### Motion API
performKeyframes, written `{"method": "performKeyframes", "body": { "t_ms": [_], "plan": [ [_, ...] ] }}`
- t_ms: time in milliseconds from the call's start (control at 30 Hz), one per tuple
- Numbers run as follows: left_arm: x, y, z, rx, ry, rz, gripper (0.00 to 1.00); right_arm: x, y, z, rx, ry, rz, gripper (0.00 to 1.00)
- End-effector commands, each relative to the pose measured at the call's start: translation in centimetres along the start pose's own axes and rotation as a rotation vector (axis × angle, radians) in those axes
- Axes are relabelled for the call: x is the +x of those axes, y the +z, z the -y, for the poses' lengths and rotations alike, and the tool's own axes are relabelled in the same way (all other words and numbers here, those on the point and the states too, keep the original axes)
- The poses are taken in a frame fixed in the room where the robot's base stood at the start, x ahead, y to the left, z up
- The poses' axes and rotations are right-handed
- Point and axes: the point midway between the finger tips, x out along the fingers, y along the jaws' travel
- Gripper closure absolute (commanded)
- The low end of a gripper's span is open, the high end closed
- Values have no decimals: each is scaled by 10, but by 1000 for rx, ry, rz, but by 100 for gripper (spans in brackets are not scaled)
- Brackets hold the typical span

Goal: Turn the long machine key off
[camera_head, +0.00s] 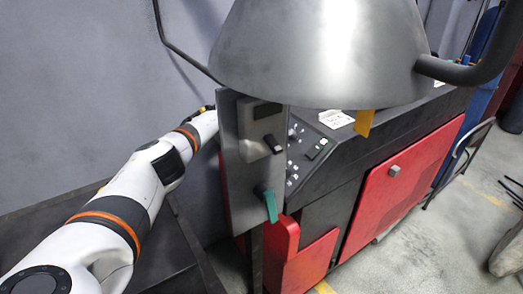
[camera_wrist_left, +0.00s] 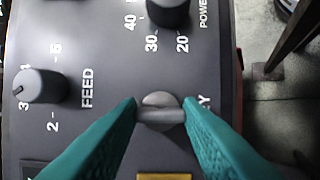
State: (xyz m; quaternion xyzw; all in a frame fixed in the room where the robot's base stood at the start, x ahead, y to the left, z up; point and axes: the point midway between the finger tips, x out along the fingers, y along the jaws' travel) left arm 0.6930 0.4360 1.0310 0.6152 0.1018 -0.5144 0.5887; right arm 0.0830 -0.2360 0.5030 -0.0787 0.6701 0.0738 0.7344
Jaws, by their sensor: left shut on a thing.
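The machine key (camera_wrist_left: 161,113) shows in the left wrist view as a grey round head with a bar lying across the picture. It sits on a dark panel (camera_wrist_left: 100,40), beside a label partly hidden by a finger. My left gripper (camera_wrist_left: 160,118) has teal fingers, one at each end of the bar, shut on the key. In the head view my left arm (camera_head: 130,195) reaches in from the left to a grey upright box (camera_head: 237,175). My right gripper is in neither view.
The panel also bears a FEED knob (camera_wrist_left: 38,88) and a POWER knob (camera_wrist_left: 168,12). A large grey dome (camera_head: 325,50) blocks the upper head view. A red and black machine (camera_head: 415,165) stands behind the box. A teal piece (camera_head: 270,206) sticks out low on the box.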

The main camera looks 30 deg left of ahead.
Motion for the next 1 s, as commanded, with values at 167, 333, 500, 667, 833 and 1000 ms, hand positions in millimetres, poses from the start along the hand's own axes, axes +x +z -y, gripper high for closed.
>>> {"method": "performKeyframes", "body": {
  "t_ms": [167, 333, 500, 667, 833, 1000],
  "plan": [
    [-1, -1, -1, -3, 4, -3, 90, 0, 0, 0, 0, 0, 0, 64],
    [-1, -1, 0, -2, 2, -2, 45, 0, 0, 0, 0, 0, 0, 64],
    [0, 0, 0, -1, 1, -1, 45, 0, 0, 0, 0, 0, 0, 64],
    [-5, -1, 0, 1, 1, -1, 45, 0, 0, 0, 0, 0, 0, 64],
    [-28, -1, 1, 2, 0, -3, 45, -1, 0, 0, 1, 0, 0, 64],
    [-65, -2, 2, 1, 3, -4, 45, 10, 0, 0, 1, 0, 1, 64]
  ]
}}
